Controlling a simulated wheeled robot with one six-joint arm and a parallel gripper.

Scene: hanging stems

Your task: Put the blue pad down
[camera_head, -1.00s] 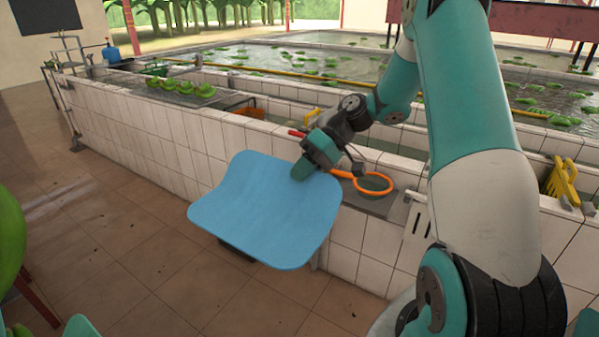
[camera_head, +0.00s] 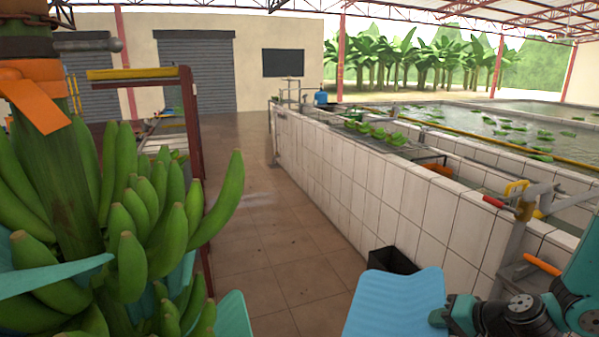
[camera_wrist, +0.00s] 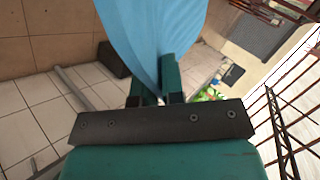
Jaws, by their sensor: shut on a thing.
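The blue pad (camera_head: 393,302) is a thin, curved light-blue sheet, low in the head view and cut off by the bottom edge. My gripper (camera_head: 438,316) is shut on its right edge and holds it in the air in front of the tiled wall. In the wrist view the pad (camera_wrist: 150,30) rises from between the two teal fingers of my gripper (camera_wrist: 157,82). The pad's far end is out of the wrist view.
A hanging green banana bunch (camera_head: 125,220) fills the left, with light-blue sheets (camera_head: 50,276) among its fruit. A white-tiled tank wall (camera_head: 370,190) runs along the right. A dark bin (camera_head: 392,260) stands at its foot. Brown floor (camera_head: 265,235) between them is clear.

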